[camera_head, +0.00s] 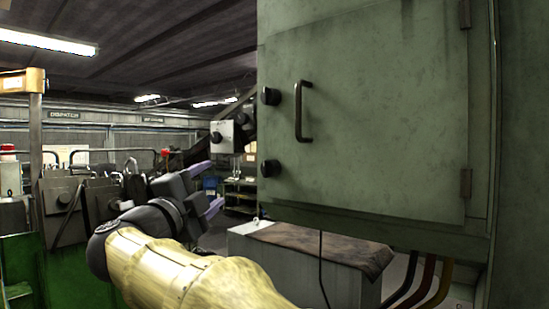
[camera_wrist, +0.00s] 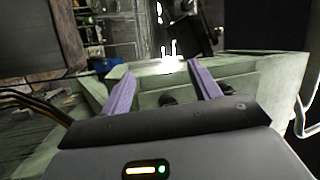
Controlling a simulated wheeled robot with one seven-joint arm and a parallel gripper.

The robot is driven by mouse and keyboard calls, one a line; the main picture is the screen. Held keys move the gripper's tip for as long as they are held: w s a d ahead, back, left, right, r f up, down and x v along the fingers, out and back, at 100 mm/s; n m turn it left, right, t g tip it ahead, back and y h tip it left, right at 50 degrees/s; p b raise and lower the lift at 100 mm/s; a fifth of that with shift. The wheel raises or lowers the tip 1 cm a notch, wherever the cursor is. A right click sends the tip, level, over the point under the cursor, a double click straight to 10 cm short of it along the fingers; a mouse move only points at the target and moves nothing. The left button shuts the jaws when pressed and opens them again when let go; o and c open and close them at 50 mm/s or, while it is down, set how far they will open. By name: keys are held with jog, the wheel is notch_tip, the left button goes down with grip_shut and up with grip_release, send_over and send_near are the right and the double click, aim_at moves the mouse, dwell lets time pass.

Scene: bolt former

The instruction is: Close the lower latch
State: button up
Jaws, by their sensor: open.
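The grey-green cabinet door (camera_head: 385,130) is shut-looking and fills the right half of the head view. The lower latch (camera_head: 270,168) is a dark knob at the door's left edge, below the upper latch (camera_head: 270,96); its exact turn is hard to read. My gripper (camera_head: 217,187) is open and empty, left of the lower latch and slightly below it in the picture, apart from it. In the wrist view, my gripper's (camera_wrist: 160,67) purple fingers are spread before a pale green surface. A dark knob (camera_wrist: 168,101) shows between them; I cannot tell which latch it is.
A dark bar handle (camera_head: 303,111) stands out from the door. A pale box with a brown top (camera_head: 320,248) is below the cabinet, with a hanging black cable (camera_head: 322,270) before it. Machinery (camera_head: 75,205) is at left. A blue bin (camera_wrist: 103,65) is in the wrist view.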

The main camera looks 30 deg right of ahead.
jog(key=s+d+r+m+g+p, duration=0.1)
jog(key=s+r+m+g, duration=0.2)
jog(key=s+m+g, duration=0.4)
jog(key=shift+s+d+r+h, duration=0.2)
jog(key=shift+d+h, duration=0.1)
jog(key=shift+d, duration=0.1)
